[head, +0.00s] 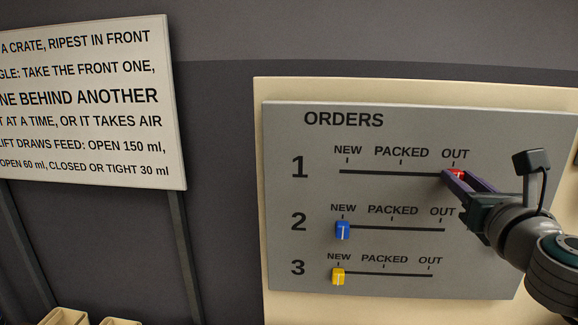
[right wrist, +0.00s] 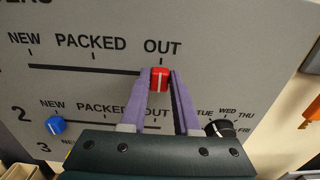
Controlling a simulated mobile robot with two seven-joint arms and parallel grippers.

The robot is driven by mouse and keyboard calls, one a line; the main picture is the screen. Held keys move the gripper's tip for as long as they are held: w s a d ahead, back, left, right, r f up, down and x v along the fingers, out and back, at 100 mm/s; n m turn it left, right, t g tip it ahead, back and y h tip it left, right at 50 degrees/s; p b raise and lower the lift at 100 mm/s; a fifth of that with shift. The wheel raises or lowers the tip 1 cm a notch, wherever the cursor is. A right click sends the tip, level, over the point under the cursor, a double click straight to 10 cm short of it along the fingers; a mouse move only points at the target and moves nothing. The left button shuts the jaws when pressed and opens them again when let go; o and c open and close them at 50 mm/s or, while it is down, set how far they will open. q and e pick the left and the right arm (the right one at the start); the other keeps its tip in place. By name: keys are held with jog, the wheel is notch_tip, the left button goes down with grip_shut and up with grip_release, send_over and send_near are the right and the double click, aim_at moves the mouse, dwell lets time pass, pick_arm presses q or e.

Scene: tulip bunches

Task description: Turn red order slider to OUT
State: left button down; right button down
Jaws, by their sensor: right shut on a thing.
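The red slider (head: 457,173) is in row 1 of the grey ORDERS board (head: 290,190). It stands at the right end of its track, under the OUT mark. It also shows in the right wrist view (right wrist: 160,78), directly below the word OUT. My right gripper (head: 455,176) is shut on the red slider, with one purple finger on each side of it in the right wrist view (right wrist: 160,80). The fingers hide part of the slider in the head view. My left gripper is not in view.
A blue slider (head: 342,230) in row 2 and a yellow slider (head: 338,276) in row 3 both stand at NEW. A black dial (right wrist: 220,128) with day names is right of the gripper in the wrist view. A text sign (head: 90,110) stands at left.

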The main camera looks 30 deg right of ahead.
jog(key=c, duration=0.6)
grip_release()
jog(key=shift+c, duration=0.2)
jog(key=b+v, duration=0.2)
jog(key=v, duration=0.8)
jog(key=shift+w, duration=0.1)
